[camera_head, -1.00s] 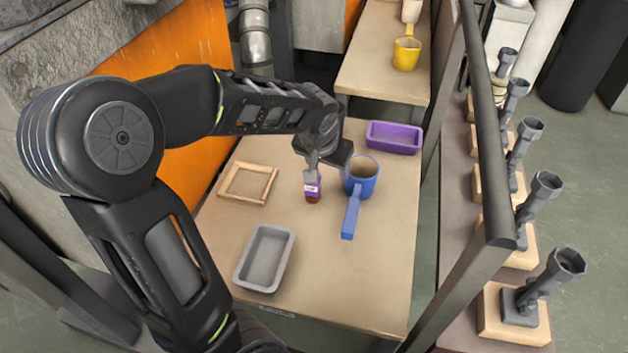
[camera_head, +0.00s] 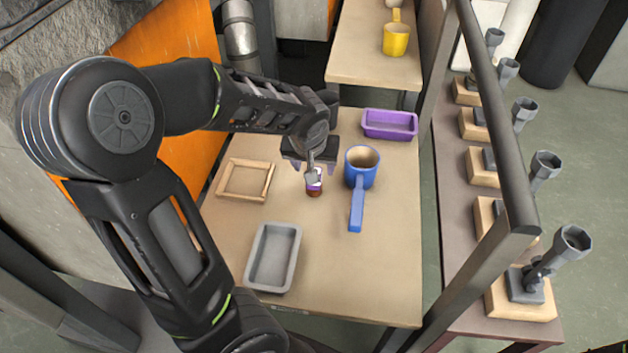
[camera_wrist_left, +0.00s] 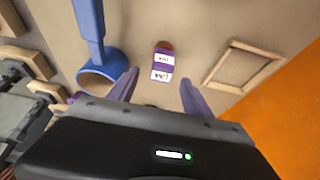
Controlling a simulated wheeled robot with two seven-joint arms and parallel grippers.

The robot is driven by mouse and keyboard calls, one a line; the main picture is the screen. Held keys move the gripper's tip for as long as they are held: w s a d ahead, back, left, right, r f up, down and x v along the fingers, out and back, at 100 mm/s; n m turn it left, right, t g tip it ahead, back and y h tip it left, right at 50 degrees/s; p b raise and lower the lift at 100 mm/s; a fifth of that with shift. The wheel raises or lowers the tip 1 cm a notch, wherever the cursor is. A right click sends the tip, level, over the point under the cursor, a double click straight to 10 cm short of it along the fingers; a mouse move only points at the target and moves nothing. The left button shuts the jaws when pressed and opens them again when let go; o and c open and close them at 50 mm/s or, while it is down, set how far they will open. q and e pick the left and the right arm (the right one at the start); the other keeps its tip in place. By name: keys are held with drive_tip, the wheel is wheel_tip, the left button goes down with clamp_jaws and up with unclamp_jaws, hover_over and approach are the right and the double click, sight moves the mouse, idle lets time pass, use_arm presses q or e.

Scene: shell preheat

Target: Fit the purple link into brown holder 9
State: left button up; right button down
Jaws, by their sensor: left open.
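The purple link (camera_head: 314,187) is a small block with a purple body, white labels and a brownish-red end. It stands or lies on the middle table, partly covered by my left gripper (camera_head: 310,168) in the head view. The wrist view shows the link (camera_wrist_left: 163,62) ahead of and between the lines of my left gripper's spread fingers (camera_wrist_left: 160,88); the gripper is open and empty. Several grey angled holders on wooden bases (camera_head: 520,305) line the right shelf. I can read no number, so I cannot tell which is brown holder 9. My right gripper is not in view.
A blue mug-like scoop (camera_head: 357,205) stands close right of the link. A wooden frame (camera_head: 268,181) lies left, a grey tray (camera_head: 293,262) in front and a purple tray (camera_head: 390,136) behind. A dark rail (camera_head: 487,110) runs between the table and the shelf.

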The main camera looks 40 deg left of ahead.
sight(315, 190)
use_arm(q)
drive_tip(key=shift+x, duration=1.1)
drive_tip(key=shift+f, duration=0.1)
drive_tip(key=x, duration=0.5)
drive_tip(key=shift+a+b, duration=0.1)
drive_tip(key=shift+b, duration=0.2)
clamp_jaws()
